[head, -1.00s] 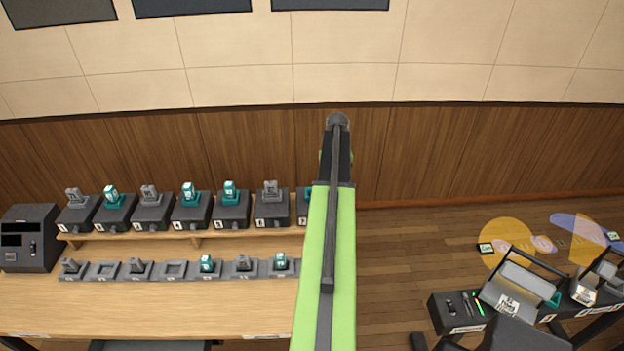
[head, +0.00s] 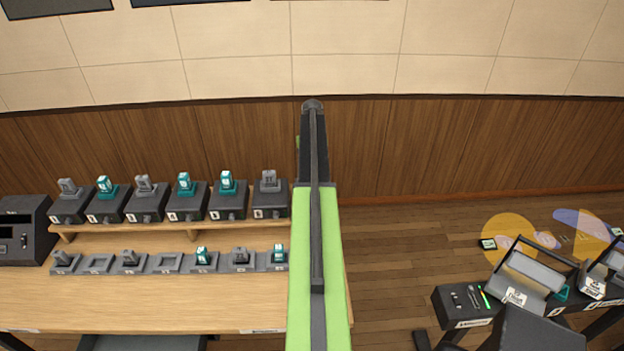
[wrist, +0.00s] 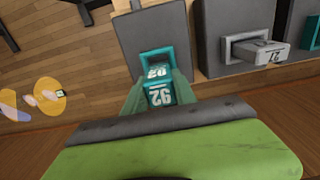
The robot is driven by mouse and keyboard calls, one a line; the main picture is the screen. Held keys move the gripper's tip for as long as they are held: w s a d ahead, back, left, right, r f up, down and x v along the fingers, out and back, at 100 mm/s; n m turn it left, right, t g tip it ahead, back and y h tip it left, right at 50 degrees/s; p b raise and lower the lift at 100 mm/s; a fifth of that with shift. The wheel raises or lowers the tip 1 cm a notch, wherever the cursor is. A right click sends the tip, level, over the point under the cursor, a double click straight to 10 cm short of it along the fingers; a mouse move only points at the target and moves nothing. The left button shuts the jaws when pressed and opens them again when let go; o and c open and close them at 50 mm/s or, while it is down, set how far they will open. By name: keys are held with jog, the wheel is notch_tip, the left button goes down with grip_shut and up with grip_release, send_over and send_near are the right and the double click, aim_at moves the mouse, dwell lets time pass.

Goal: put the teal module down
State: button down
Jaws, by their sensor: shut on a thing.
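The teal module (wrist: 160,95), marked 92, is between the fingers of my gripper (wrist: 158,84) in the wrist view. My gripper is shut on it. Its teal end lies at the face of a dark grey block (wrist: 147,27), the one at the end of the upper row. I cannot tell whether it is fully seated there or just touching. In the head view my arm hides the gripper, the held module and this end block.
Neighbouring blocks (head: 229,205) carry grey and teal modules in a row on a raised shelf. A lower row of trays (head: 168,262) holds more modules, with some slots empty. A dark box (head: 22,232) stands at left. A black case (head: 465,303) stands at right.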

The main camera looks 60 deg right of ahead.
jog(key=shift+f+b, duration=2.1)
jog(key=shift+f, duration=0.1)
jog(key=c, duration=1)
grip_release()
jog(key=shift+r, duration=0.1)
jog(key=shift+r, duration=0.1)
notch_tip(320, 180, up, 12)
jog(key=p, duration=1.2)
jog(key=shift+r+p, duration=0.25)
jog(key=shift+p, duration=0.15)
jog(key=shift+f, duration=0.1)
